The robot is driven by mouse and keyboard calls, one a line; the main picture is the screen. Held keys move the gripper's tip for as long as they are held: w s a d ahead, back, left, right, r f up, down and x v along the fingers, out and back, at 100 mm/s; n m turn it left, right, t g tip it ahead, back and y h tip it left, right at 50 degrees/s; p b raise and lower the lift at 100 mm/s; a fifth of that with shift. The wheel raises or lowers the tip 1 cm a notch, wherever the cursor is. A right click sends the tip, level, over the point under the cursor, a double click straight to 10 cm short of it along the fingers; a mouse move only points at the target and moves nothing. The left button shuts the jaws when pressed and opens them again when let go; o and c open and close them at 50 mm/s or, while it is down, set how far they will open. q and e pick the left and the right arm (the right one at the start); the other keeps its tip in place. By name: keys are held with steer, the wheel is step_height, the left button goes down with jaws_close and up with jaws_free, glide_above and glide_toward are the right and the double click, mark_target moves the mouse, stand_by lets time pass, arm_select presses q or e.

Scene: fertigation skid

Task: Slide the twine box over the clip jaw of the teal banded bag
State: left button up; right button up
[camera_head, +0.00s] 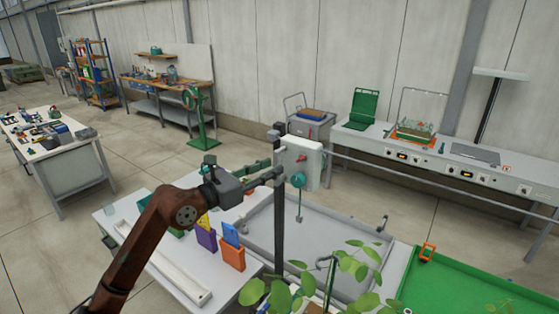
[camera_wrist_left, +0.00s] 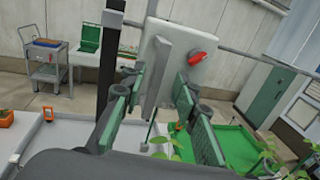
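My left gripper (camera_head: 266,170) reaches in from the left beside a dark upright post (camera_head: 279,225). Its two green fingers stand apart in the left wrist view (camera_wrist_left: 156,88), so it is open. Between and beyond them is a white panel (camera_head: 303,163) with a pale grey upright bar (camera_wrist_left: 156,72) on its face; contact cannot be told. A red handle (camera_wrist_left: 203,58) shows on the panel. A teal round part (camera_head: 298,181) shows by the panel in the head view. I cannot surely pick out the twine box or the teal banded bag. My right gripper is out of view.
A purple holder (camera_head: 206,240) and an orange holder (camera_head: 232,258) stand on the white bench (camera_head: 222,290) below my arm. A grey tray (camera_head: 335,246) lies beyond the post. Leafy plants (camera_head: 360,262) and a green tray (camera_head: 460,285) are at the front right.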

mark_target(277, 182)
arm_select(q)
steer(key=x, duration=0.3)
steer(key=shift+w+p, duration=0.3)
steer(key=shift+p, duration=0.1)
steer(key=shift+d, duration=0.1)
steer(key=c, duration=0.8)
jaws_close()
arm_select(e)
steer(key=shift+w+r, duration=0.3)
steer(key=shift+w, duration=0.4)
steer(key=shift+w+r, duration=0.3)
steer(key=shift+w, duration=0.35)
